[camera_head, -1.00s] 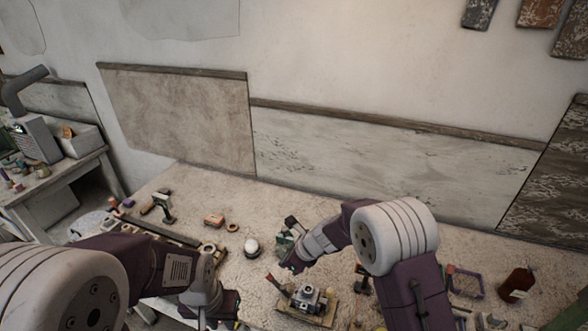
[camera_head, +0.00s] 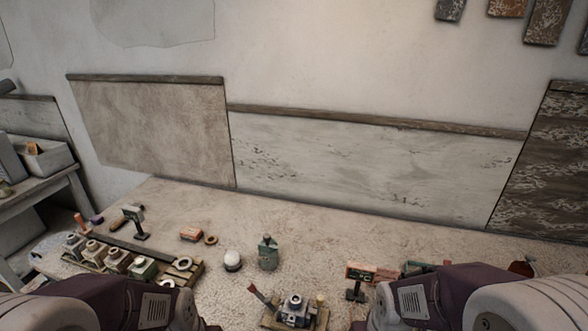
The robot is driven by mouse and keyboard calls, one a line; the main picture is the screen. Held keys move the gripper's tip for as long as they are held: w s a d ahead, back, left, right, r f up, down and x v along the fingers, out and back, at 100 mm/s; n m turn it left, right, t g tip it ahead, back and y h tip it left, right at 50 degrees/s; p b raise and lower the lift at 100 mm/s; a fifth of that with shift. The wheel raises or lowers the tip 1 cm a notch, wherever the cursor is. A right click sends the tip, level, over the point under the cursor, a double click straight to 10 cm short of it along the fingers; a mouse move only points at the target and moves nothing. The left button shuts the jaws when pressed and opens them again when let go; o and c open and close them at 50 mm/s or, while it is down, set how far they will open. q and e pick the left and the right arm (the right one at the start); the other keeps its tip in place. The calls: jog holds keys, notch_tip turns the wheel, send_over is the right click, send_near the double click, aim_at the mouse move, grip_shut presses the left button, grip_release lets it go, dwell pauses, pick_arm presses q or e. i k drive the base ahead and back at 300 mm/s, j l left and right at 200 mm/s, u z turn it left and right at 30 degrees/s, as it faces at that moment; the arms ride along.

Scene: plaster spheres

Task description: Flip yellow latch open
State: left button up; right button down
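A small wooden-based fixture (camera_head: 275,322) with a grey metal block (camera_head: 293,309) stands at the bottom centre of the head view, cut by the lower edge. A small yellow piece (camera_head: 320,299) stands upright at its right side; it may be the yellow latch, but it is too small to tell whether it is open or shut. A red-tipped lever (camera_head: 258,293) leans to the left on the fixture's left side. My arms come in at the bottom left and bottom right. Both grippers are below the picture's edge.
A white sphere on a dark base (camera_head: 232,260) and a green bottle (camera_head: 268,252) stand behind the fixture. A tray (camera_head: 194,270) with several blocks lies left. A small display stand (camera_head: 356,278) stands right. The table's back middle is clear.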

aim_at(320, 298)
jog(key=i+l+u, duration=0.1)
jog(key=u, duration=0.25)
jog(key=i+l+u, duration=0.1)
jog(key=u, duration=0.25)
jog(key=l+u, duration=0.2)
jog(key=u, duration=0.15)
jog(key=i, duration=0.05)
